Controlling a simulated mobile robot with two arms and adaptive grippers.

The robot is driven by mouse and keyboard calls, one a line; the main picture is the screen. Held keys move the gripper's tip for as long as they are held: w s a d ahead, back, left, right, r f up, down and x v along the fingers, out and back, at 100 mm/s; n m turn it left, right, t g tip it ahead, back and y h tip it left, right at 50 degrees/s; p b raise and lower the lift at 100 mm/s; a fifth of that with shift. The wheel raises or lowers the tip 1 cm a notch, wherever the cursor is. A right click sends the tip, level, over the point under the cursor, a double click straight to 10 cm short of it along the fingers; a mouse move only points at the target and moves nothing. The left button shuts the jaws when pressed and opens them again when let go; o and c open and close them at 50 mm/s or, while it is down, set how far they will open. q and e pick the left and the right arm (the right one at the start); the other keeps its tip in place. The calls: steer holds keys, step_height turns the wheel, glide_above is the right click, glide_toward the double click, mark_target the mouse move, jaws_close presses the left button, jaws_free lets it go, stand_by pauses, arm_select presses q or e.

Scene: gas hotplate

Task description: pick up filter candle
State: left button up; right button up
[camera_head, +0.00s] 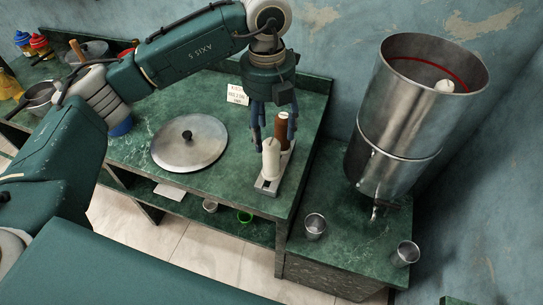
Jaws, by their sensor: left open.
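A white filter candle (271,159) stands upright on a small grey holder (267,187) near the right edge of the green counter. A brown candle (281,127) stands just behind it. My left gripper (273,138) comes down from above, open, with its fingers pointing down around the tops of the candles. I cannot tell whether the fingers touch either one. Another white candle (444,87) shows inside the tall open steel container (397,118) at the right. My right gripper is not in view.
A round steel lid (189,143) with a black knob lies on the green counter (216,184). A small sign (237,94) stands behind the gripper. Steel cups (315,226) and (405,253) stand on the lower right counter. Pots and bottles crowd the far left.

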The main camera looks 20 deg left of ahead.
mark_target(270, 142)
arm_select(q)
step_height(270, 142, down, 5)
steer(key=shift+s+r+p, duration=0.1)
steer(key=shift+p, duration=1.1)
steer(key=shift+f, duration=0.45)
steer(key=c, duration=1.3)
